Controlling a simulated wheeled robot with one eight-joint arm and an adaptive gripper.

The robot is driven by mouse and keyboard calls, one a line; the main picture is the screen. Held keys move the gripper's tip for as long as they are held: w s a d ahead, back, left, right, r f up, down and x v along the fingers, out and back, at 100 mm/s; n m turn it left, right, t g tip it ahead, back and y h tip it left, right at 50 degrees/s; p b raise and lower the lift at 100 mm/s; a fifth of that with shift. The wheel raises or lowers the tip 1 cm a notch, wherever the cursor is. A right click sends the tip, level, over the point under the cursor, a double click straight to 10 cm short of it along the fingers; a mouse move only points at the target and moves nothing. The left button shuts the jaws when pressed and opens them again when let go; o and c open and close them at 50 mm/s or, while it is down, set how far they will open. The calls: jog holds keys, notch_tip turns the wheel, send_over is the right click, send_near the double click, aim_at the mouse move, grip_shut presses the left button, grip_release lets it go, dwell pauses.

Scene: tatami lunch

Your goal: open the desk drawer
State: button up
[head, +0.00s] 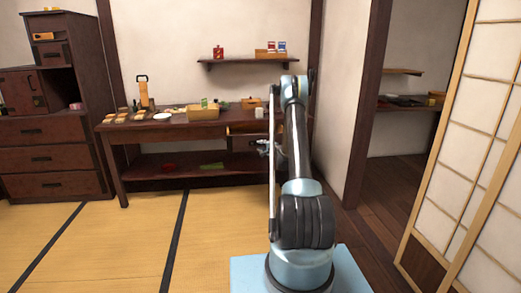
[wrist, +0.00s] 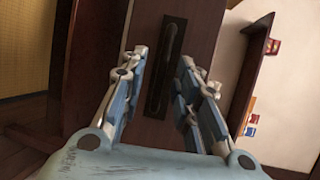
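The dark brown wooden desk (head: 180,131) stands against the back wall in the head view. Its drawer front (wrist: 203,25) fills the middle of the wrist view, turned on its side, with a long dark handle plate (wrist: 154,95) on it. My gripper (wrist: 162,58) is open, with one finger on each side of the handle and nothing visibly clamped. Whether the fingertips touch the drawer front I cannot tell. In the head view my gripper (head: 263,147) is at the desk's right front, partly hidden by my arm.
Small dishes, a tan box (head: 202,112) and other items stand on the desk top. A wall shelf (head: 250,61) hangs above. A dark chest (head: 55,157) stands at the left, a sliding paper screen (head: 480,140) at the right. The tatami floor (head: 125,235) is clear.

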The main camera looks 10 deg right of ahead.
jog(key=v, duration=1.1)
jog(key=shift+s+d, duration=0.2)
jog(key=shift+s, duration=0.05)
jog(key=s+a+r+n+g, duration=0.3)
jog(key=s+a+r+n, duration=0.15)
jog(key=s+r, duration=0.35)
jog(key=s+a+r+n+g, duration=0.25)
jog(key=s+a+r, duration=0.35)
jog(key=s+r, duration=0.3)
jog(key=s+a+r+n+g+h, duration=0.1)
jog(key=s+n, duration=0.1)
jog(key=s, duration=0.7)
jog(key=s+a+r+n+g, duration=0.1)
jog(key=s+a+g, duration=0.1)
jog(key=s, duration=0.7)
jog(key=s+d+f+n+g+h, duration=0.1)
jog(key=s+d+f, duration=0.1)
jog(key=s, duration=0.8)
jog(key=s+d+f+n+g+h, duration=0.1)
jog(key=s+d+f+n+h, duration=0.1)
jog(key=s, duration=0.8)
jog(key=s+d+f+n+g+h, duration=0.1)
jog(key=s+f+g+h, duration=0.1)
jog(key=s, duration=0.8)
jog(key=shift+s+d+f+n, duration=0.3)
jog(key=shift+d+f, duration=0.1)
jog(key=shift+f, duration=0.45)
jog(key=shift+w, duration=0.1)
